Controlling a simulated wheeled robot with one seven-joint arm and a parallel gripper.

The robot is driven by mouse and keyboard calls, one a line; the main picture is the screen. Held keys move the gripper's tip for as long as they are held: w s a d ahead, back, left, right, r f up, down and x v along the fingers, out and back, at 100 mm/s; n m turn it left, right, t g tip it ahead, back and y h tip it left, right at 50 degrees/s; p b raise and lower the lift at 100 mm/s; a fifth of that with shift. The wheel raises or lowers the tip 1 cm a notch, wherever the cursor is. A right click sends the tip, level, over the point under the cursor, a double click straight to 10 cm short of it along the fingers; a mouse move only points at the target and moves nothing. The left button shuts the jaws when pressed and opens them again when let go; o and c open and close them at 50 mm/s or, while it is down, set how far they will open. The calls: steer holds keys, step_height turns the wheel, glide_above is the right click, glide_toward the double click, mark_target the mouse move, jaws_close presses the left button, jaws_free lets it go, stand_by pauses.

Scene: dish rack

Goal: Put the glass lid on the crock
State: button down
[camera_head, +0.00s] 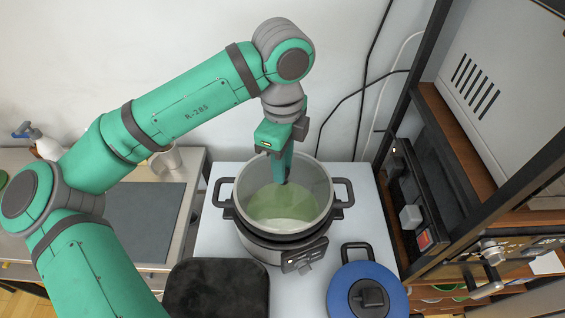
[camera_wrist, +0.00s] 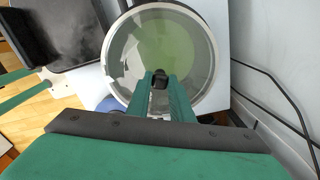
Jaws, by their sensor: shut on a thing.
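The crock (camera_head: 262,247) is a round cooker with black side handles, standing on the white table; green contents show inside it. My gripper (camera_head: 287,181) points down over the crock's opening. In the wrist view, my gripper (camera_wrist: 160,80) is shut on the black knob of the glass lid (camera_wrist: 126,55), a clear disc with a pale metal rim. The lid lies over the green contents, seen through the glass. In the head view the clear glass is hard to make out, so I cannot tell whether its rim touches the crock.
A blue pot lid or pan (camera_head: 340,296) with a black handle is at the front right. A black tray-like object (camera_head: 217,288) is at the front left. A dark-framed shelf (camera_head: 455,150) stands close on the right, and cables hang on the wall behind.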

steer(key=shift+f, duration=0.65)
stand_by(0.5)
steer(key=c, duration=1.5)
jaws_free()
steer(key=shift+r, duration=0.1)
step_height(320, 180, up, 11)
steer(key=shift+w+f, duration=0.1)
steer(key=shift+f, duration=0.1)
steer(key=shift+a, duration=0.1)
